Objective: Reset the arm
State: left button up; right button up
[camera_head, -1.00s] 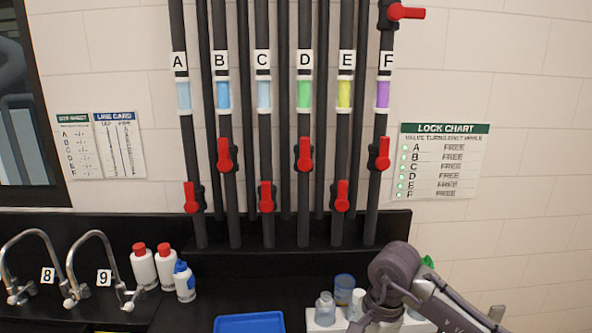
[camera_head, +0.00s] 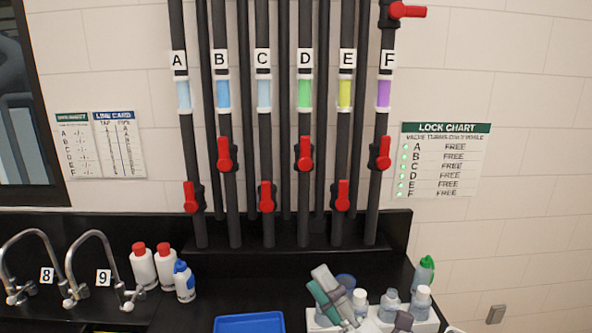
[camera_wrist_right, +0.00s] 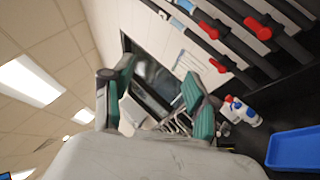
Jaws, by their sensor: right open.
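My right gripper (camera_head: 318,279) shows at the bottom of the head view, in front of the white bottle tray, with its fingers pointing up and to the left. In the right wrist view its two teal-padded fingers (camera_wrist_right: 157,78) stand wide apart with nothing between them. It is open and empty, clear of the pipes and valves. My left gripper is in neither view.
Pipes A to F with red valve handles (camera_head: 305,153) rise behind the counter. A blue tray (camera_head: 250,323), red-capped bottles (camera_head: 143,268) and taps 8 and 9 stand to the left. A white tray of bottles (camera_head: 390,303) is at lower right. A lock chart (camera_head: 445,160) hangs right.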

jog(key=s+d+f+m+g+h, duration=0.2)
jog(key=d+f+m+h, duration=0.6)
jog(key=f+m, duration=0.25)
jog(key=s+d+f+m+g+h, duration=0.2)
jog(key=d+f+m+g+h, duration=0.1)
jog(key=d+f+m+h, duration=0.65)
jog(key=s+a+f+m+g+y, duration=0.1)
jog(key=s+f+m+g+y, duration=0.15)
jog(key=s+f+g, duration=0.55)
jog(key=s+f+m+g+y, duration=0.15)
jog(key=s+f+m, duration=0.25)
jog(key=s, duration=0.7)
notch_tip(320, 180, down, 31)
jog(key=s+g+b, duration=0.2)
jog(key=b, duration=0.4)
jog(key=s+d+f+b, duration=0.1)
jog(key=s+f+b, duration=0.1)
jog(key=s+f, duration=0.6)
jog(key=s+d+f+g+h+b, duration=0.1)
jog(key=s+f+b, duration=0.1)
jog(key=s+f, duration=0.6)
notch_tip(320, 180, down, 6)
jog(key=shift+s+d, duration=0.4)
